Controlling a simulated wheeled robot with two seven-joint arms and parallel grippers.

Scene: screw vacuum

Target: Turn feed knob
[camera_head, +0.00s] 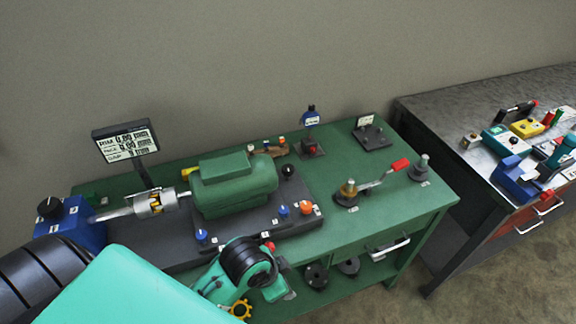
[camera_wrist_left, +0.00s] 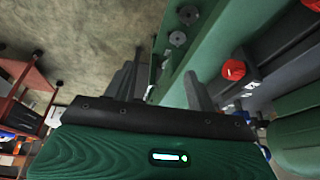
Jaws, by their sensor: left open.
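Several small knobs sit on the dark base of the green machine (camera_head: 235,185). They include an orange knob (camera_head: 306,208), a blue knob (camera_head: 284,209), another blue knob (camera_head: 201,235) and a black knob (camera_head: 288,172). A larger black knob (camera_head: 50,207) tops the blue box at the left end. I cannot tell which is the feed knob. In the left wrist view a red knob (camera_wrist_left: 235,70) stands on a dark block, to the right of my fingers and apart from them. My left gripper (camera_wrist_left: 163,88) is open and empty. In the head view my left arm hides part of the bench front.
The green bench (camera_head: 425,205) also carries a red-handled lever (camera_head: 385,175), a display sign (camera_head: 125,141) and small stands at the back. Below is a shelf with dark round parts (camera_head: 315,275). A second grey table (camera_head: 440,100) with tools stands at the right.

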